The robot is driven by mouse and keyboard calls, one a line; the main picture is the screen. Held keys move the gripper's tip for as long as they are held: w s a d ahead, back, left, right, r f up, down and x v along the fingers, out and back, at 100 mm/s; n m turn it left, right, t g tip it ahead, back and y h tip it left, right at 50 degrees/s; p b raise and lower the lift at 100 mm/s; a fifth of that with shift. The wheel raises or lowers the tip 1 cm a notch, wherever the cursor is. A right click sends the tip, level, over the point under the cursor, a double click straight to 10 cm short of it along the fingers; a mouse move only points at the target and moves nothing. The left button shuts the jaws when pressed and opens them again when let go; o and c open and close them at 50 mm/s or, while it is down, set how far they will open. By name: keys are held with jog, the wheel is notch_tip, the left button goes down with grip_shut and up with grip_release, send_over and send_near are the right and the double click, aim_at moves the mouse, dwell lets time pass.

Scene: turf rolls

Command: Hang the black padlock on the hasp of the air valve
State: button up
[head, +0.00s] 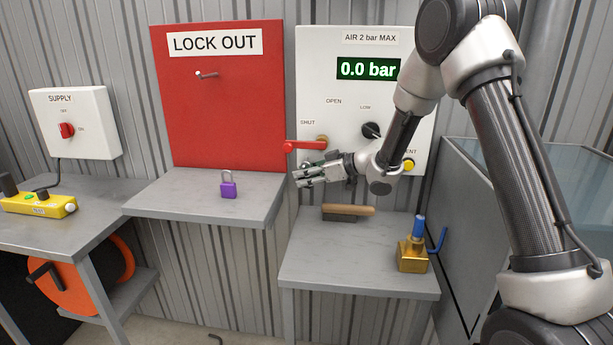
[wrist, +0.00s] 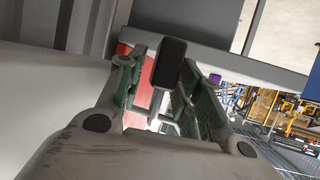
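My gripper (head: 308,178) reaches left, just below the red lever (head: 303,145) of the air valve, in front of the lower left of the white air panel. In the wrist view the black padlock (wrist: 169,63) is a dark rounded block between the green-padded fingers (wrist: 165,85), which look closed on it. In the head view my fingers hide the padlock. Some small dark metal (head: 307,163) shows between the lever and my fingers. Whether it is the hasp, and whether the padlock touches it, I cannot tell.
A purple padlock (head: 229,189) stands on the grey shelf (head: 160,193) below the red board (head: 225,110), whose peg is empty. A wooden-handled brush (head: 347,212) and a brass block with blue parts (head: 413,254) are on the lower shelf (head: 330,264). A glass-sided cabinet (head: 465,180) stands right.

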jog(key=shift+s+a+r, duration=0.1)
jog(key=shift+s+a, duration=0.05)
jog(key=shift+a, duration=0.05)
